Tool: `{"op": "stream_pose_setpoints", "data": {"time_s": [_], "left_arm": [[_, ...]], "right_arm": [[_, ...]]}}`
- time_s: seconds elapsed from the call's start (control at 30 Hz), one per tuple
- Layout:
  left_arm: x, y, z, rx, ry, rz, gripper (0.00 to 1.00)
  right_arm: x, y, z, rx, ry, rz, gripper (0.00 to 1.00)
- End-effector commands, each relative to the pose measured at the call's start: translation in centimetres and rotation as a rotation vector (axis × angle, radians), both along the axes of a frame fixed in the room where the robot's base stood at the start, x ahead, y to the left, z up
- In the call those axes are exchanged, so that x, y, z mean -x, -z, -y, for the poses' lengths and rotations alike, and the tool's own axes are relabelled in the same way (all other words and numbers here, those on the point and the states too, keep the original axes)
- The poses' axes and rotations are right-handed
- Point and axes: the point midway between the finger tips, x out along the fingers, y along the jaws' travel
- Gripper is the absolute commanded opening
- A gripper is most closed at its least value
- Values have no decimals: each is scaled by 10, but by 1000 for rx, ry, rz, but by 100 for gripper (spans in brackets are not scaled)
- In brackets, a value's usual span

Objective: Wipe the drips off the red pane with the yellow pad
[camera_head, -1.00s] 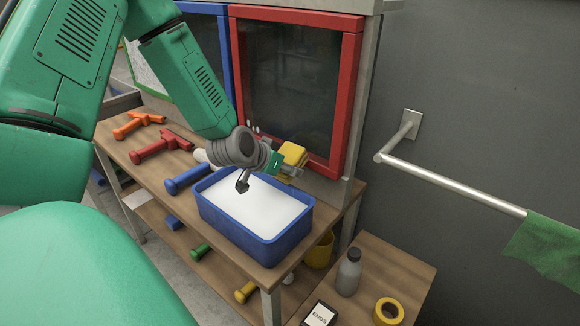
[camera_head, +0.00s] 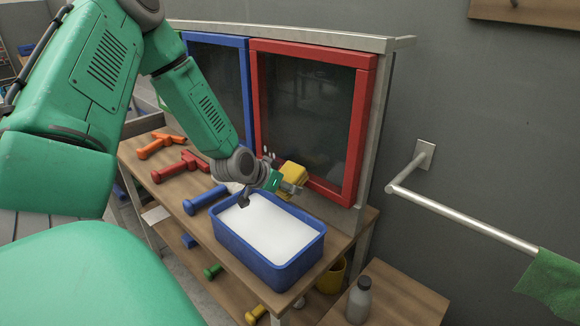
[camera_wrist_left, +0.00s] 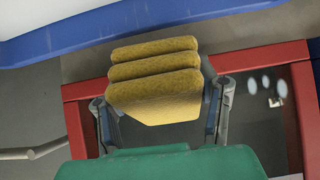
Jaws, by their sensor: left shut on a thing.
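The red pane (camera_head: 308,115) is a dark panel in a red frame, upright at the back of the bench. Pale drips (camera_wrist_left: 265,85) show on it in the left wrist view, near its frame. My left gripper (camera_head: 283,181) is shut on the yellow pad (camera_head: 294,171), in front of the pane's lower part and above the back edge of the blue tub (camera_head: 262,265). In the left wrist view the ridged pad (camera_wrist_left: 155,95) sits between both fingers, with the red frame (camera_wrist_left: 255,55) behind it. I cannot tell whether the pad touches the pane. My right gripper is not in view.
The tub holds white liquid or filling. A blue-framed pane (camera_head: 216,80) adjoins on the left. Orange (camera_head: 160,145), red (camera_head: 180,166) and blue (camera_head: 205,200) squeegee-like tools lie on the bench. A wall rail (camera_head: 460,220) with green cloth (camera_head: 552,285) and a grey bottle (camera_head: 359,300) are at right.

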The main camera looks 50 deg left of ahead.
Motion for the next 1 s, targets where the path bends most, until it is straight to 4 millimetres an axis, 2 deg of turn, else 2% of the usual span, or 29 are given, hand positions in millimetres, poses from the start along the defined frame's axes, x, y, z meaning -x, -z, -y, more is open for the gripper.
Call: {"op": "stream_pose_setpoints", "data": {"time_s": [0.6, 0.87, 1.0], "left_arm": [[4, 0, -43, 6, -3, 6, 18], [6, -1, -49, 2, -1, 2, 18], [6, -1, -60, 3, -2, 3, 18]], "right_arm": [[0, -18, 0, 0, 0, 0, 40], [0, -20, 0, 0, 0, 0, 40], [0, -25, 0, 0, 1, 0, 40]]}}
